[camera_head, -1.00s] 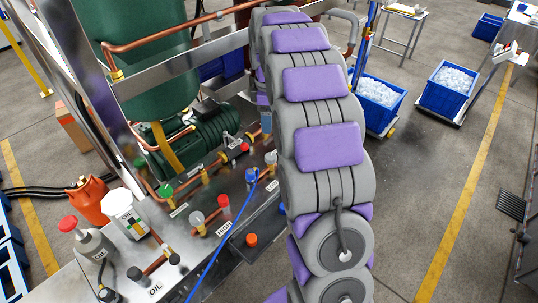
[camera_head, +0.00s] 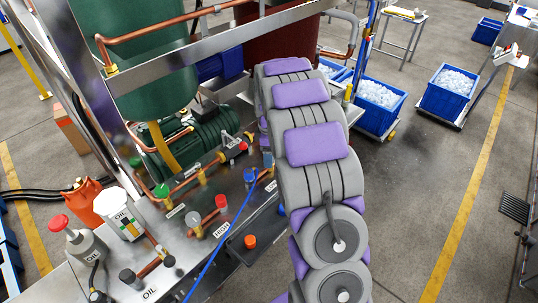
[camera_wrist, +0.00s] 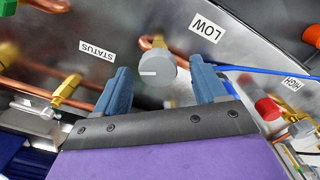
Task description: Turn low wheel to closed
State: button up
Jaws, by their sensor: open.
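The low wheel (camera_wrist: 155,70) is a round grey knob with a short white line on its face, on a copper pipe near the LOW label (camera_wrist: 206,28) in the wrist view. My gripper (camera_wrist: 160,63) is open, with one blue finger on each side of the knob. The fingers look apart from it, but I cannot tell how far the knob lies beyond them. In the head view my arm hides the gripper and I cannot make out the low wheel.
A red wheel (camera_wrist: 267,108) stands by the HIGH label, right of my gripper. A blue hose (camera_wrist: 265,71) runs beside the right finger. A brass fitting (camera_wrist: 68,90) is at left. Blue ice crates (camera_head: 449,88) stand on the floor at right.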

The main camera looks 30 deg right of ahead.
jog(key=shift+d+f, duration=0.3)
jog(key=shift+d, duration=0.3)
jog(key=shift+a+r, duration=0.1)
jog(key=shift+a, duration=0.5)
jog(key=c, duration=0.4)
jog(key=shift+d, duration=0.15)
jog(key=c, duration=0.7)
